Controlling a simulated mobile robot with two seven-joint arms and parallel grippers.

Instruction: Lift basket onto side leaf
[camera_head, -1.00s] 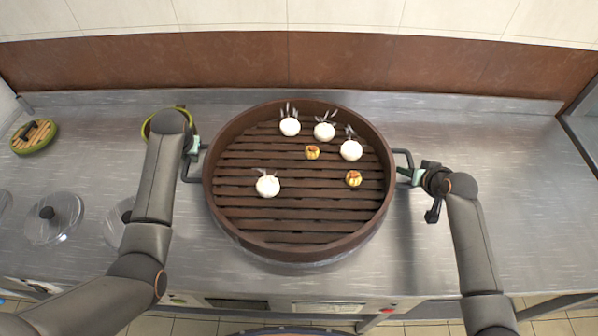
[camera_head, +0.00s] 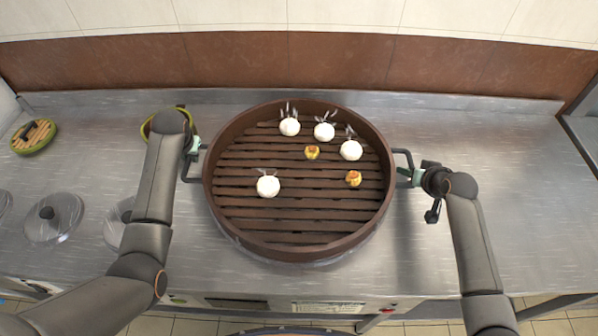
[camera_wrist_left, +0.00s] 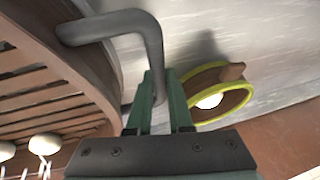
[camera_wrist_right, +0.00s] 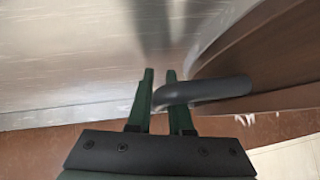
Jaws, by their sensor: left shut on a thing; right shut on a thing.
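The round brown slatted basket (camera_head: 290,245) is in the middle of the head view, level, with several white buns and two small yellow pieces on its slats. My left gripper (camera_head: 192,150) is shut on the basket's left handle; the dark bent handle (camera_wrist_left: 125,22) runs between the fingers in the left wrist view. My right gripper (camera_head: 411,177) is shut on the right handle (camera_head: 403,155); that handle also shows between the fingers in the right wrist view (camera_wrist_right: 205,90). What lies directly under the basket is mostly hidden. I cannot make out a side leaf.
Glass lids (camera_head: 53,218) lie on the steel counter at left. A green-rimmed lid (camera_head: 33,136) is at far left, and another green-rimmed item (camera_wrist_left: 222,103) lies behind my left wrist. A brown wall strip (camera_head: 240,60) runs behind. The counter right of the basket (camera_head: 500,160) is clear.

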